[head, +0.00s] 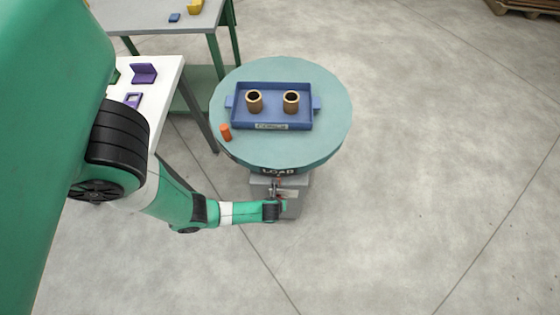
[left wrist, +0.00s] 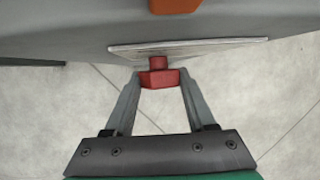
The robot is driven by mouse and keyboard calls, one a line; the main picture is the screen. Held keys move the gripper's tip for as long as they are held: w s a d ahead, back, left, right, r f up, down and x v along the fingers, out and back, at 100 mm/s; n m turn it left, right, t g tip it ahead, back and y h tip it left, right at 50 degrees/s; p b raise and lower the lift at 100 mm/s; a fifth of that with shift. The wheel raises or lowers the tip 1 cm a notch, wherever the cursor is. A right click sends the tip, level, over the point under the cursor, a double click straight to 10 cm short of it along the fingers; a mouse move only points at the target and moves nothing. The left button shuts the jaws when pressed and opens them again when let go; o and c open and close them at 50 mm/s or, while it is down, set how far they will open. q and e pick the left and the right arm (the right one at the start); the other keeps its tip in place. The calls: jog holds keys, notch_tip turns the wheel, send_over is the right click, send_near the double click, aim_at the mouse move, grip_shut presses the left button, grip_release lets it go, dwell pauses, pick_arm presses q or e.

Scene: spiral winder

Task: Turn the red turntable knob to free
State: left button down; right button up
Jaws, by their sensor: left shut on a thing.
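The red turntable knob (left wrist: 158,76) sticks out from a pale plate (left wrist: 190,45) under the turntable in the left wrist view. My left gripper (left wrist: 160,82) has one finger on each side of the knob and is shut on it. In the head view my left gripper (head: 277,203) is at the base just below the turntable's front edge, and the knob is too small there to make out clearly. The round teal turntable (head: 335,110) has a LOAD label (head: 278,170) on its front rim. My right gripper is not in view.
A blue tray (head: 272,87) with two brown cups (head: 254,103) (head: 291,103) sits on the turntable, beside an orange peg (head: 226,132). A white table (head: 160,75) with purple parts stands at the left.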

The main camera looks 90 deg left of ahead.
pick_arm(q)
jog(key=shift+s+t, duration=0.1)
jog(key=shift+t, duration=0.2)
jog(key=shift+s+t, duration=0.1)
jog(key=shift+t, duration=0.4)
jog(key=t, duration=0.2)
jog(key=shift+s+f+n+t, duration=0.15)
jog(key=shift+n+t, duration=0.15)
jog(key=shift+n, duration=0.1)
jog(key=shift+n+t, duration=0.3)
jog(key=shift+t, duration=0.8)
jog(key=shift+c, duration=1.1)
grip_release()
